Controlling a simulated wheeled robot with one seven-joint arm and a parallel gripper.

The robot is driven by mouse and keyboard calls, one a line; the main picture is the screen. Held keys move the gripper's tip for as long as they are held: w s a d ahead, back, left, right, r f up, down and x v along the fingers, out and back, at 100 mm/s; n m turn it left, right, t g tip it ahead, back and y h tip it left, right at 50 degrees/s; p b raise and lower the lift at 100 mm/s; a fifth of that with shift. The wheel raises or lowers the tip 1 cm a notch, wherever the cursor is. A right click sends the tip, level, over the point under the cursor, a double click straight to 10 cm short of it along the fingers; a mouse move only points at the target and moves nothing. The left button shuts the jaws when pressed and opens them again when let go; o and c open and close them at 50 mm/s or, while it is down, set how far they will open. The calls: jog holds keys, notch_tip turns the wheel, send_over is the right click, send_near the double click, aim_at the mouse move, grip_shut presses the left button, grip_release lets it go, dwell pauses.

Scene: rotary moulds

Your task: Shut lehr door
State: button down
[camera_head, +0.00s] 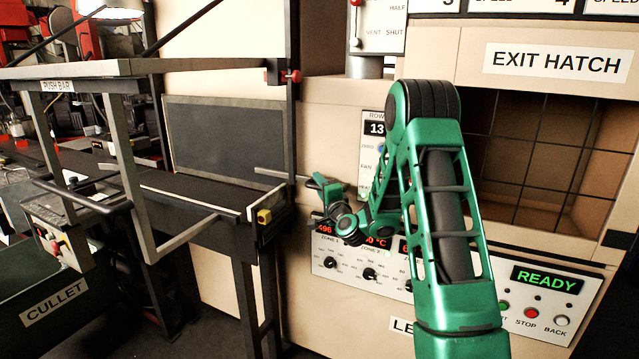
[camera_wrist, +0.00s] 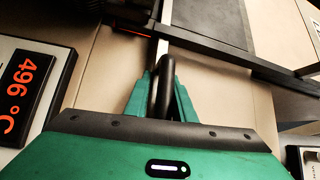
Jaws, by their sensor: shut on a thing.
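My gripper (camera_head: 322,190) is at the beige lehr front, left of the control panel. In the wrist view my green fingers (camera_wrist: 162,98) are closed around a dark rounded handle (camera_wrist: 167,75). A pale bar (camera_wrist: 160,32) runs on from beside the handle, and a pale grey bar (camera_head: 275,174) also reaches left from my gripper in the head view. A dark grey panel (camera_head: 228,140) stands upright behind the belt at left. I cannot tell for certain which part is the lehr door. My fingers hide part of the handle.
The exit hatch opening (camera_head: 540,160) at right is tiled inside. Below it a display (camera_head: 546,280) reads READY. A dark conveyor (camera_head: 190,190) and a push bar frame (camera_head: 120,70) fill the left. A cullet bin (camera_head: 50,300) stands at lower left.

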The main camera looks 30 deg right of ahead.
jog(key=shift+d, duration=0.3)
jog(key=c, duration=1.7)
grip_release()
jog(key=shift+w+a, duration=0.1)
jog(key=shift+a, duration=0.2)
jog(key=r, duration=0.4)
jog(key=shift+a+r, duration=0.25)
jog(key=shift+r, duration=0.05)
jog(key=shift+s+a+r, duration=0.55)
jog(key=shift+a+r, duration=0.5)
jog(key=shift+a, duration=0.7)
jog(key=shift+s+a+r, duration=0.5)
jog(key=shift+a+r, duration=0.55)
jog(key=shift+a, duration=0.75)
jog(key=shift+s+a+r, duration=0.55)
jog(key=shift+a+r, duration=0.5)
jog(key=shift+a, duration=0.7)
